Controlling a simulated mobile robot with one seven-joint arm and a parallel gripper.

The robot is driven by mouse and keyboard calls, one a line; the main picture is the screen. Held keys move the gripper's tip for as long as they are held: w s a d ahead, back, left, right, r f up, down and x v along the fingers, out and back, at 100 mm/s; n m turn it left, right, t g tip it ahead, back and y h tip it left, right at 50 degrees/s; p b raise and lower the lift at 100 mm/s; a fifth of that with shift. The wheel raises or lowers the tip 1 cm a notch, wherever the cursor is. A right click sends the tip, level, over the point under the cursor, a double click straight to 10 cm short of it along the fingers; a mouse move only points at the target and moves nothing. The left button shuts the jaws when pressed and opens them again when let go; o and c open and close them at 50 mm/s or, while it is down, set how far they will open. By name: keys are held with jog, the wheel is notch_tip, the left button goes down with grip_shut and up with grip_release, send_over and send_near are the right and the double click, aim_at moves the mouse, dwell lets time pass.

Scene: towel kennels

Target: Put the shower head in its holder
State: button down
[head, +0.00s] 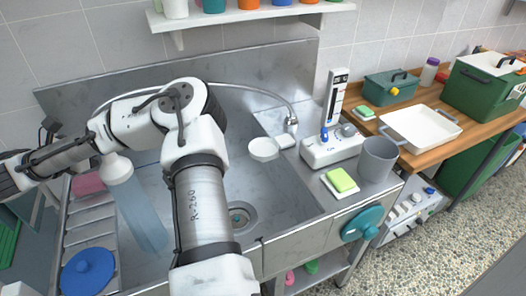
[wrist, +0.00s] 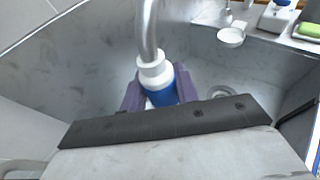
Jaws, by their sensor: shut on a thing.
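In the wrist view my gripper (wrist: 155,98) has its purple fingers closed around the shower head (wrist: 153,72), which has a white collar and a blue part. A metal hose rises from its top. In the head view my fingers cannot be made out. A white rounded piece (head: 118,168) there, with a pale blue see-through column below it over the left of the sink, looks like the shower head. A white round cup-like piece (head: 263,148) at the sink's right back edge may be the holder; it also shows in the wrist view (wrist: 230,37).
The steel sink (head: 285,195) has a drain (head: 240,216). The hose (head: 255,91) arches behind my arm. A white device (head: 332,148), a green sponge (head: 341,179) and a grey cup (head: 378,160) stand on the right counter. A blue round lid (head: 88,272) lies at front left.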

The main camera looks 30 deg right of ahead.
notch_tip(320, 180, up, 6)
jog(key=shift+d+r, duration=0.1)
jog(key=shift+r, duration=0.15)
jog(key=w+d, duration=0.1)
jog(key=d, duration=1.3)
jog(key=shift+w+d, duration=0.15)
jog(key=shift+d, duration=0.25)
jog(key=w+d, duration=0.1)
jog(key=d, duration=1.4)
jog(key=shift+w, duration=0.15)
jog(key=shift+d, duration=0.1)
jog(key=w+d, duration=0.1)
jog(key=d, duration=1.3)
jog(key=shift+w+d, duration=0.15)
jog(key=shift+d, duration=0.25)
jog(key=shift+f, duration=0.1)
jog(key=shift+f+b, duration=1.7)
jog(key=shift+f, duration=1.2)
